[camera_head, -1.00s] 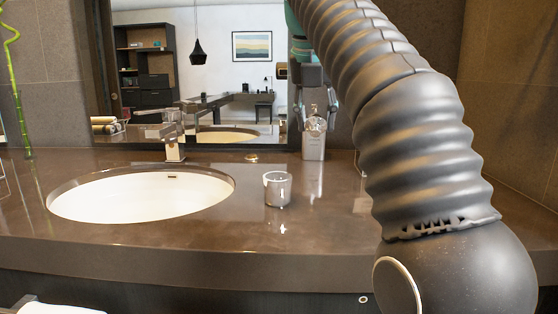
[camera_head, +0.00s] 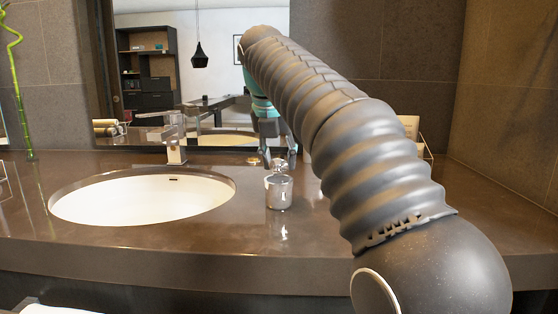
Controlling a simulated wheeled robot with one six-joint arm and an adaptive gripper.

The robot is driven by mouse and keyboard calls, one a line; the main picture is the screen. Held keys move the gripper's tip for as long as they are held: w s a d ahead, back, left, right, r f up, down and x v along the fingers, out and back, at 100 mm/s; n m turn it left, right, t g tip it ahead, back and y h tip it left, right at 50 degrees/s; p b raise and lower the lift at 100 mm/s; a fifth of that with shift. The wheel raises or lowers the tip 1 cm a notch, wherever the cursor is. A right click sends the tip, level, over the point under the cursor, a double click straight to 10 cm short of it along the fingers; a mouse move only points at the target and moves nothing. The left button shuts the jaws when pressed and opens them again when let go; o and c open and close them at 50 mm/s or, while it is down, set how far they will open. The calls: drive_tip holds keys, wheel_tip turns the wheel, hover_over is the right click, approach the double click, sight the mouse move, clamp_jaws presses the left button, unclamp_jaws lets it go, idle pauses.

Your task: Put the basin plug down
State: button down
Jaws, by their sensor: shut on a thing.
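My gripper (camera_head: 279,160) hangs fingers down, shut on a small shiny silver piece, which looks like the basin plug (camera_head: 280,167). The plug is right above the mouth of a silver cup (camera_head: 278,193) standing on the counter. From this view I cannot tell whether the plug is over the cup, behind it or touching its rim. The white oval basin (camera_head: 140,200) is to the left of the cup, and the tap (camera_head: 175,140) stands behind it.
The brown counter (camera_head: 250,235) is clear in front of the cup. A small gold disc (camera_head: 252,161) lies behind it. My arm covers the counter on the right, with a pale object (camera_head: 411,124) partly hidden behind it. The mirror (camera_head: 225,75) stands at the back.

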sight(274, 170)
drive_tip(key=shift+f, duration=0.25)
drive_tip(key=shift+f, duration=0.4)
drive_tip(key=shift+f, duration=0.25)
drive_tip(key=c, duration=0.7)
unclamp_jaws()
drive_tip(key=shift+o, duration=0.2)
drive_tip(key=shift+r, duration=0.15)
drive_tip(key=shift+r, duration=0.35)
drive_tip(key=shift+v, duration=3.9)
